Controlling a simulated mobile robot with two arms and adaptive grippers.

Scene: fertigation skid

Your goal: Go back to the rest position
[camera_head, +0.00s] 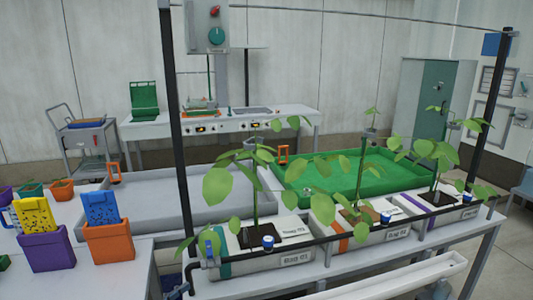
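Neither of my grippers shows in the head view, and no part of my arms can be made out. In front of me is the fertigation skid, with a row of white planter troughs under a dark pipe (330,237). The nearest labelled trough (290,262) holds a leafy plant (254,195). A middle trough (397,236) and a right trough (468,213) hold more plants. Small blue-capped valves sit along the pipe.
Orange (110,241) and purple (47,251) pots holding cards stand on the left bench. A grey tray (165,208) and a green tray (330,178) lie behind the troughs. Dark upright posts (177,130) frame the skid. A white gutter (395,280) runs along the front.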

